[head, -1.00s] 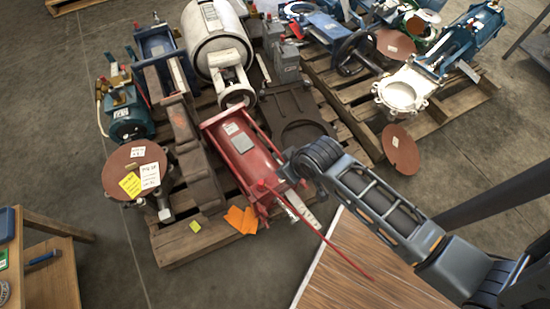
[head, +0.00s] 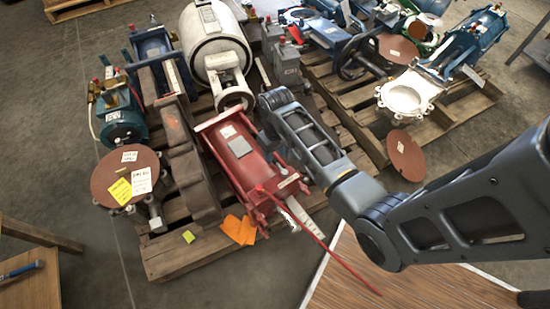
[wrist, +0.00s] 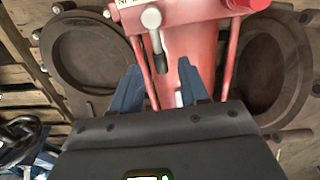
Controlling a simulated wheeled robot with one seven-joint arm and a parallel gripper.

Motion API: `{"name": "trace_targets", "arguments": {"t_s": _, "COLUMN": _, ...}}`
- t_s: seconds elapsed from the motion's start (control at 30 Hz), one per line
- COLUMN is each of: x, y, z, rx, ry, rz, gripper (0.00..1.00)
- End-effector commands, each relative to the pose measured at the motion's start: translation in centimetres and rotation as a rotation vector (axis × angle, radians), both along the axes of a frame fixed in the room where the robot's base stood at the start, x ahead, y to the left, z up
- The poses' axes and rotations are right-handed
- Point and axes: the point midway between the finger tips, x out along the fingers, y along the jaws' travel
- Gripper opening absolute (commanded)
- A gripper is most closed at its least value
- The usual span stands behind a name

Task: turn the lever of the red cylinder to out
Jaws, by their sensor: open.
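The red cylinder (head: 240,160) lies on a wooden pallet, with a grey label on its top. In the wrist view its red body (wrist: 205,40) runs up the middle. A small lever (wrist: 157,42) with a pale round knob and a dark end shows against it. My gripper (wrist: 158,68) is open, with its two blue fingers apart and empty. The lever's dark end appears between the fingertips in the picture; I cannot tell whether they touch it. In the head view my arm hides the gripper and the lever.
A thin red rod (head: 325,245) sticks out from the cylinder's near end. Brown castings (head: 187,160) lie close on its left, and orange tags (head: 239,229) by its near end. A white cylinder (head: 212,45) stands behind. Dark round-recessed castings (wrist: 85,55) flank it in the wrist view.

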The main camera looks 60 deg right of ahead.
Motion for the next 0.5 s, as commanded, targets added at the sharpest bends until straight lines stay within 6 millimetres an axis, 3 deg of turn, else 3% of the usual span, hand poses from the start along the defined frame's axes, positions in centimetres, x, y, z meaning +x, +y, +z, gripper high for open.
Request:
{"name": "trace_targets", "arguments": {"t_s": 0.2, "x": 0.0, "y": 0.0, "z": -2.4, "rx": 0.000, "ry": -0.001, "rz": 0.000, "gripper": 0.44}}
{"name": "trace_targets", "arguments": {"t_s": 0.5, "x": 0.0, "y": 0.0, "z": -2.6, "rx": -0.001, "ry": -0.002, "rz": 0.000, "gripper": 0.44}}
